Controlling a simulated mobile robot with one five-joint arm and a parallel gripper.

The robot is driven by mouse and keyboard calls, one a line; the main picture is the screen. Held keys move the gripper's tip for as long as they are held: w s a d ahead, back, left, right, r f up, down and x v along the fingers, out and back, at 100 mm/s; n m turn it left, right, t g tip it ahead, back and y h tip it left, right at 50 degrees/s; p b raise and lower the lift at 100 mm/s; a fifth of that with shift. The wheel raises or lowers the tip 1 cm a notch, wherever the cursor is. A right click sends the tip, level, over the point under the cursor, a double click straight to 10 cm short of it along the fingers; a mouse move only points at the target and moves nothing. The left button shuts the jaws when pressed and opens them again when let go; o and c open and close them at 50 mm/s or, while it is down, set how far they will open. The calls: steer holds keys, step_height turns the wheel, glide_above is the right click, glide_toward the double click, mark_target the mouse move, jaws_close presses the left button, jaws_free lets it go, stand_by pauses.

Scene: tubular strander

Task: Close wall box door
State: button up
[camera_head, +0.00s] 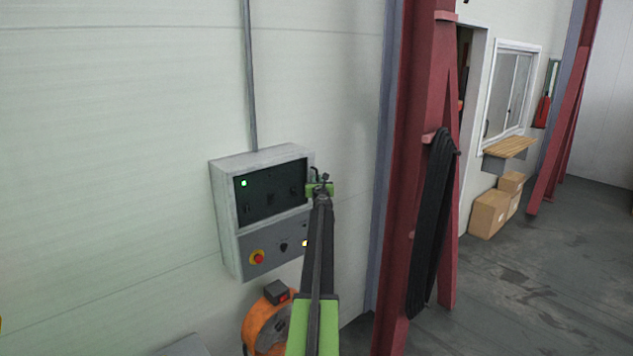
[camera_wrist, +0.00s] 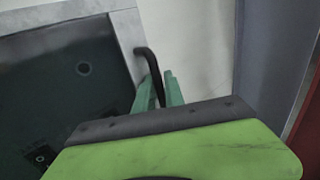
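The grey wall box (camera_head: 228,207) hangs on the pale wall in the head view, with a dark upper panel (camera_head: 262,203) bearing a small green light. In the wrist view the dark panel (camera_wrist: 60,85) and its light grey frame (camera_wrist: 127,38) fill the left. A black curved handle (camera_wrist: 151,64) stands out from the frame's right edge. My gripper (camera_head: 321,184) is at the box's upper right edge. In the wrist view my gripper's green fingers (camera_wrist: 160,92) are close together, with the handle's lower end between them. How far the door stands from the box is hard to tell.
A red emergency button (camera_head: 258,258) and knobs sit on the box's lower face. An orange reel (camera_head: 266,326) is below it. A red steel column (camera_head: 408,150) with hanging black cables (camera_head: 431,220) stands close on the right. Open floor (camera_head: 530,280) lies beyond, with cardboard boxes (camera_head: 489,214).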

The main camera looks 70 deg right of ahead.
steer(key=shift+w+a, duration=0.1)
steer(key=shift+w, duration=0.1)
steer(key=v, duration=1.7)
steer(key=shift+s, duration=0.35)
steer(key=shift+f, duration=0.15)
